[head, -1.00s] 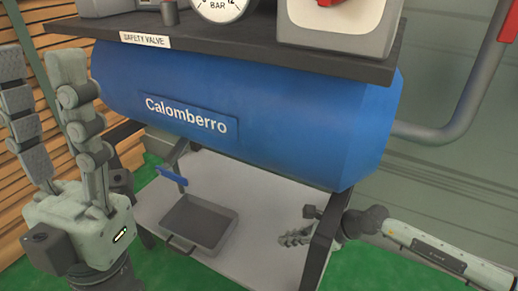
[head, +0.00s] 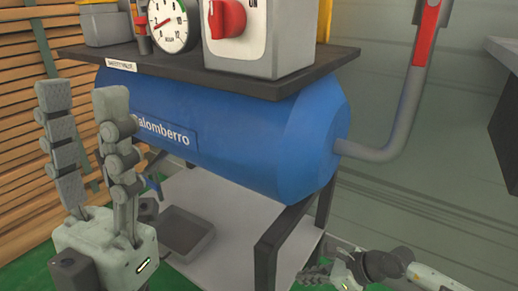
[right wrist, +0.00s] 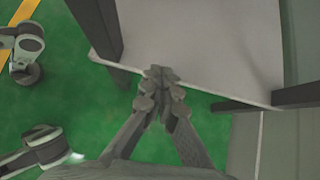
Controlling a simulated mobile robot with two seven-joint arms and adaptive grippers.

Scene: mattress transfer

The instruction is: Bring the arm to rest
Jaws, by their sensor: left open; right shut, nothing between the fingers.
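My right gripper (head: 318,275) is low at the bottom right of the head view, in front of the machine's front leg. In the right wrist view its fingers (right wrist: 160,75) meet at the tips, shut with nothing between them, above the green floor near the edge of the lower shelf. My left gripper (head: 88,105) is upright at the left of the head view, its two fingers apart and empty, in front of the wooden slat wall and the left end of the blue tank.
The blue tank (head: 290,130) sits on a dark frame. Above are a gauge (head: 172,22), a box with a red knob (head: 228,18) and a red-handled lever (head: 427,35). A grey pipe (head: 398,135) runs at right. Green floor (right wrist: 75,115) lies below.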

